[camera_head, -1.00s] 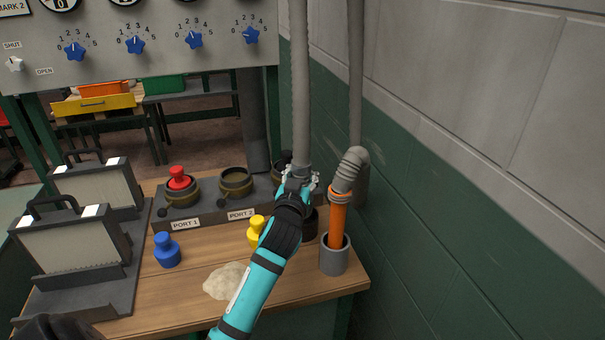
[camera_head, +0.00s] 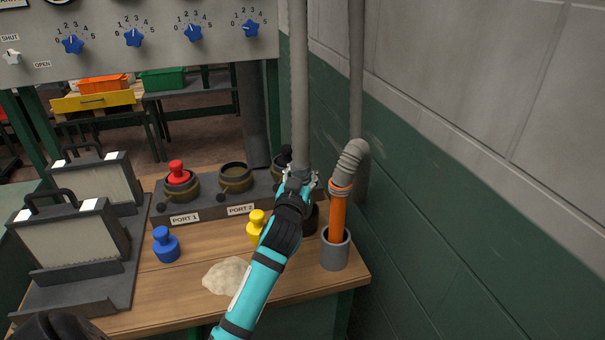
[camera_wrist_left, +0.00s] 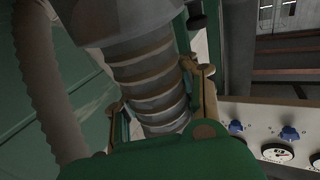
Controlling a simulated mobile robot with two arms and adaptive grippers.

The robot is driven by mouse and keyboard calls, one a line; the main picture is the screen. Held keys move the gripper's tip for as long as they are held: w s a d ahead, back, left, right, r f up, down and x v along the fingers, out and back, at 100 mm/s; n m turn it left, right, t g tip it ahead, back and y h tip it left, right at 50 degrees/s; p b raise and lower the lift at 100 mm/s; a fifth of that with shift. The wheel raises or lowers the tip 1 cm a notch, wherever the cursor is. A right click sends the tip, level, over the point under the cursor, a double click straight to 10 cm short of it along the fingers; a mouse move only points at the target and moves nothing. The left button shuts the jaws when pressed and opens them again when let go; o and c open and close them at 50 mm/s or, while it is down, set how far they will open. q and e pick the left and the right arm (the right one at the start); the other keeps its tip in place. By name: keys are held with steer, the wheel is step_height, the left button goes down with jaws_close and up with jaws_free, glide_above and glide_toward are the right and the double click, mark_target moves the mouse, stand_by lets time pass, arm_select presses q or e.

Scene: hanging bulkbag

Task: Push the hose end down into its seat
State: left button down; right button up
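The grey vertical hose (camera_head: 300,90) hangs down at the centre. My left gripper (camera_head: 300,180) is closed around its lower part in the head view. In the left wrist view the fingers (camera_wrist_left: 160,95) lie on both sides of the ribbed hose (camera_wrist_left: 150,80), and a wider smooth grey cuff (camera_wrist_left: 130,18) adjoins the ribs. A dark round cup (camera_head: 311,218) shows just under and behind the gripper, mostly covered. Whether the hose end touches it cannot be seen. My right gripper is not in view.
Right of the gripper an orange pipe (camera_head: 337,215) on a bent grey hose stands in a grey cup (camera_head: 335,255), close to the wall (camera_head: 450,230). A yellow plug (camera_head: 256,226), a blue plug (camera_head: 165,245) and a pale powder heap (camera_head: 226,276) lie left of my arm.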

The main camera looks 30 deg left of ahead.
arm_select(q)
steer(key=shift+w, duration=0.15)
steer(key=shift+w+a, duration=0.25)
steer(key=shift+w, duration=0.25)
steer(key=shift+w+a, duration=0.1)
steer(key=shift+w, duration=0.15)
steer(key=shift+f, duration=0.1)
steer(key=shift+w+f+b, duration=0.3)
steer(key=shift+f+b, duration=0.1)
steer(key=shift+b, duration=0.1)
steer(key=shift+w+a+f, duration=0.1)
steer(key=shift+f, duration=0.05)
steer(key=shift+f+b, duration=0.35)
steer(key=shift+f, duration=0.05)
steer(key=shift+f+b, duration=0.75)
steer(key=shift+f, duration=0.45)
stand_by(0.6)
